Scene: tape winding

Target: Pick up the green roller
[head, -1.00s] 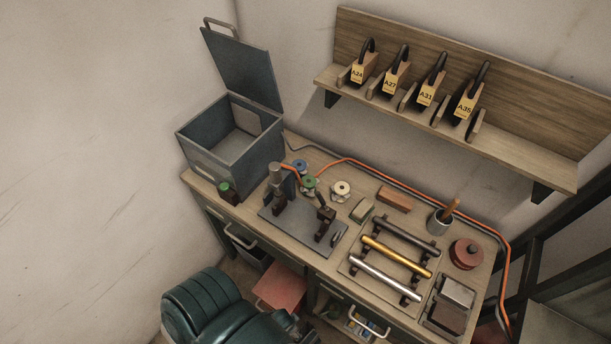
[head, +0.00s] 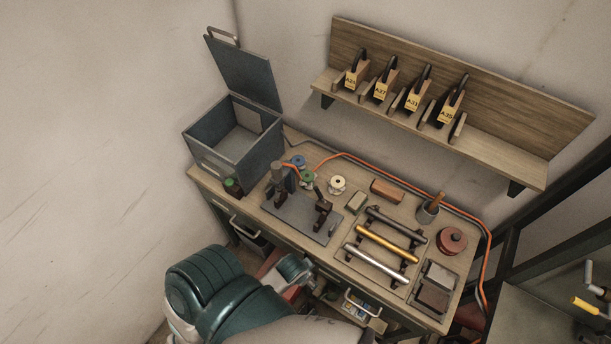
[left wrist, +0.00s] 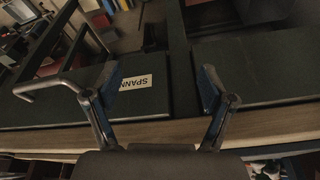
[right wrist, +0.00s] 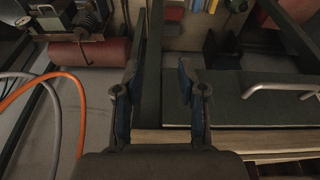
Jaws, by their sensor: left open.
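A small green spool (head: 307,179) sits at the back left of the workbench, beside a blue spool (head: 298,161) and a white spool (head: 337,184). A small dark item with a green top (head: 232,186) stands by the open metal box. I cannot tell which of the two is the green roller. Black, gold and silver rods lie in a rack to the right. My left gripper (left wrist: 161,87) is open and empty, facing a dark drawer front labelled SPANN. My right gripper (right wrist: 157,80) is open and empty. Neither gripper's fingers can be made out in the head view.
The metal box (head: 205,163) with its raised lid stands at the bench's left end. A dark plate (head: 288,217) with upright fixtures lies in front of the spools. An orange cable (head: 390,170) runs along the back. A wall shelf (head: 500,155) holds tagged blocks above.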

